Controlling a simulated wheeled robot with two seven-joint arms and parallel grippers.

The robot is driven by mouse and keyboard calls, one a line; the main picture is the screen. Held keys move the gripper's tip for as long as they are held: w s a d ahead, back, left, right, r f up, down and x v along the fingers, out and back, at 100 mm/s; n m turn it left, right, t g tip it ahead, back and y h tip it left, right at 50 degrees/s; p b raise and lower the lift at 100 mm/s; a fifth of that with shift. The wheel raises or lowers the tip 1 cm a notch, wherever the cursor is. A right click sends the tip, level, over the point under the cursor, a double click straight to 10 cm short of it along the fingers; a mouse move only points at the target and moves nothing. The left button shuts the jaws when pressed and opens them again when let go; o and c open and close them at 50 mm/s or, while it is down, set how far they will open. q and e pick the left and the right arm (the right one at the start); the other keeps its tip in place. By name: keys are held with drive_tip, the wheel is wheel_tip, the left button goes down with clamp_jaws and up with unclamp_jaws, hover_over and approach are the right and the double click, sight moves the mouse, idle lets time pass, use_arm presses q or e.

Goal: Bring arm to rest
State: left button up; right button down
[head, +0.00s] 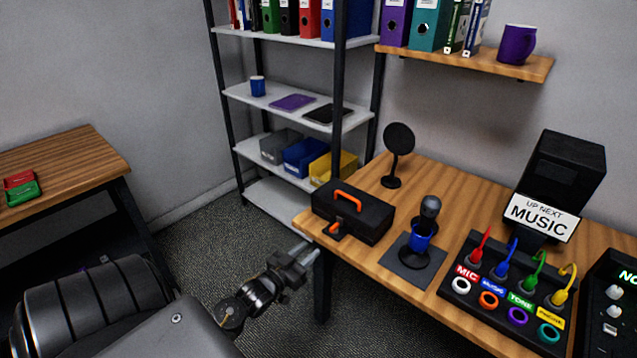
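My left arm comes in from the lower left, and its gripper (311,257) is over the floor, just left of the wooden desk's (403,185) front left corner. Its two fingers look parted, with nothing between them. It is apart from the desk and the black toolbox. My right gripper is not in view. On the desk, a black panel (484,246) has red, blue, green and yellow cables (538,270) standing in its labelled row. Below them is a row of white, orange, purple and teal rings.
A black toolbox (365,222) with an orange handle sits at the desk's left end. A microphone (430,207) stands on a dark pad (397,262). A metal shelf (264,100) is behind, and a side table (75,155) is left. Floor (190,243) between them is clear.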

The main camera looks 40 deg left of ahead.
use_arm(q)
drive_tip(key=s+d+f+g, duration=0.25)
drive_tip(key=s+f, duration=0.25)
drive_tip(key=f, duration=0.5)
drive_tip(key=s+d+f+g, duration=0.1)
drive_tip(key=s+f+g, duration=0.3)
drive_tip(key=f, duration=0.7)
drive_tip(key=s+d+f+g, duration=0.1)
drive_tip(key=s+f+g, duration=0.3)
drive_tip(key=f, duration=0.6)
drive_tip(key=s+d+f+m+g, duration=0.1)
drive_tip(key=s+d+f+g, duration=0.1)
drive_tip(key=s, duration=0.7)
drive_tip(key=s+d+f+m+g, duration=0.1)
drive_tip(key=s+d+f+g, duration=0.1)
drive_tip(key=s+d+f, duration=0.3)
drive_tip(key=s+d+f+m+g, duration=0.1)
drive_tip(key=s+d+f+g, duration=0.1)
drive_tip(key=s+f, duration=0.5)
drive_tip(key=s+d, duration=0.1)
drive_tip(key=s, duration=0.5)
drive_tip(key=shift+s+d+f, duration=0.2)
drive_tip(key=shift+s+d, duration=0.15)
drive_tip(key=shift+s, duration=0.05)
drive_tip(key=shift+g, duration=0.25)
